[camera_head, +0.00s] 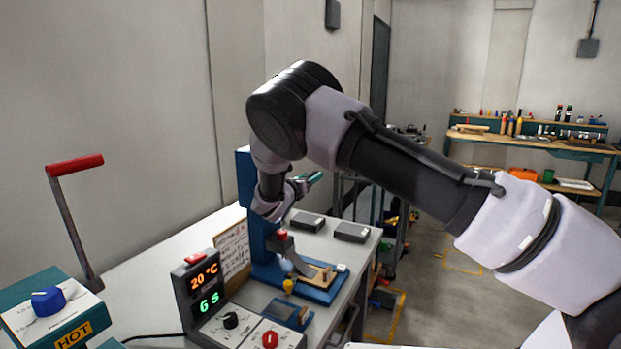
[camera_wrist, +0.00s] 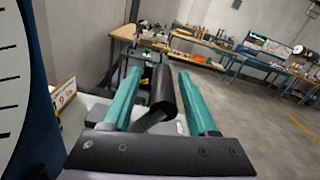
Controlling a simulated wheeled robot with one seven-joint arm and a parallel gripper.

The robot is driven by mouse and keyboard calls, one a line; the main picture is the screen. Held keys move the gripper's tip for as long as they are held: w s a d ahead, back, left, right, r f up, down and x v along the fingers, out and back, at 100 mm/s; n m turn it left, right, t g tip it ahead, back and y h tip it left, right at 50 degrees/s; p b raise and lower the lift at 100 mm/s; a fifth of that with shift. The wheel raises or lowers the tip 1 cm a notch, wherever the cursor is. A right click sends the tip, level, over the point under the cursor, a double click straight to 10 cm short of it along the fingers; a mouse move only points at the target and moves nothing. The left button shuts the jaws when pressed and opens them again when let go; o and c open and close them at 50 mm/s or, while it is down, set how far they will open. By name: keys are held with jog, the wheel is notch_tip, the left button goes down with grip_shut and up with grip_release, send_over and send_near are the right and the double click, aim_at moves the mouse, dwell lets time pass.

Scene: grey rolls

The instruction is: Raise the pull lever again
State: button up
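A black cylindrical lever handle (camera_wrist: 163,92) on a dark arm shows in the wrist view. It lies between the two teal fingers of my gripper (camera_wrist: 160,88), which stand apart with narrow gaps visible on either side of the handle. In the head view my gripper (camera_head: 312,180) is beside the top of the blue press (camera_head: 262,238), and my own arm hides most of it and the lever there. The press's blue column (camera_wrist: 45,90) and a white dial with black ticks (camera_wrist: 14,70) stand close at the left in the wrist view.
A control box (camera_head: 203,285) reading 20 °C and 6 s stands in front of the press. A red-handled lever (camera_head: 75,165) rises at the left by a box marked HOT (camera_head: 72,337). Grey blocks (camera_head: 351,232) lie behind the press. A workbench (camera_head: 545,145) stands at the back right.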

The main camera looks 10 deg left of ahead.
jog(key=shift+s, duration=0.1)
jog(key=v, duration=1)
jog(key=shift+s, duration=0.3)
jog(key=shift+a, duration=0.1)
